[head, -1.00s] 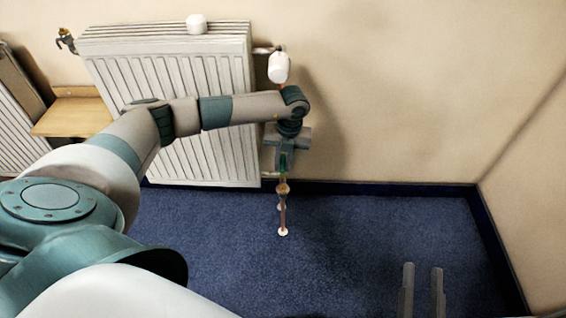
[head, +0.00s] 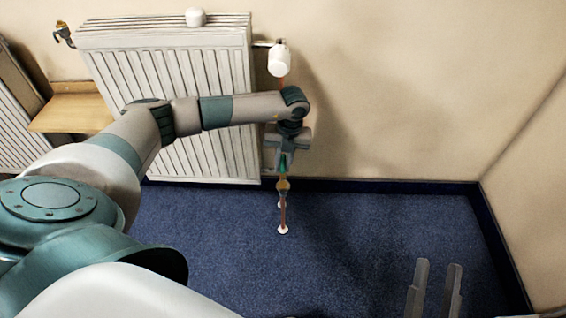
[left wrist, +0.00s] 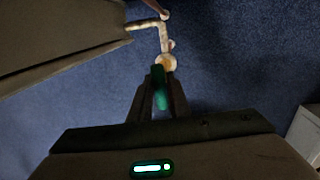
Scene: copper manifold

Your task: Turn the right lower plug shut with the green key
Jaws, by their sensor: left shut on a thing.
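My left gripper (head: 283,166) is shut on the green key (head: 282,162) beside the lower right corner of the radiator (head: 165,110). In the left wrist view the green key (left wrist: 160,88) sits between the fingers (left wrist: 159,92), its tip pointing at a round brass fitting (left wrist: 166,63) on the pipework. Key and fitting look touching or nearly so; I cannot tell whether the key is seated. In the head view the brass fitting (head: 283,186) shows just below the gripper, above a copper pipe (head: 283,210). My right gripper (head: 434,290) is open and empty at the lower right.
The copper pipe ends in a white collar (head: 283,229) on the blue carpet (head: 350,230). A white thermostat head (head: 280,61) is above my left wrist. A wooden shelf (head: 75,113) stands left of the radiator.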

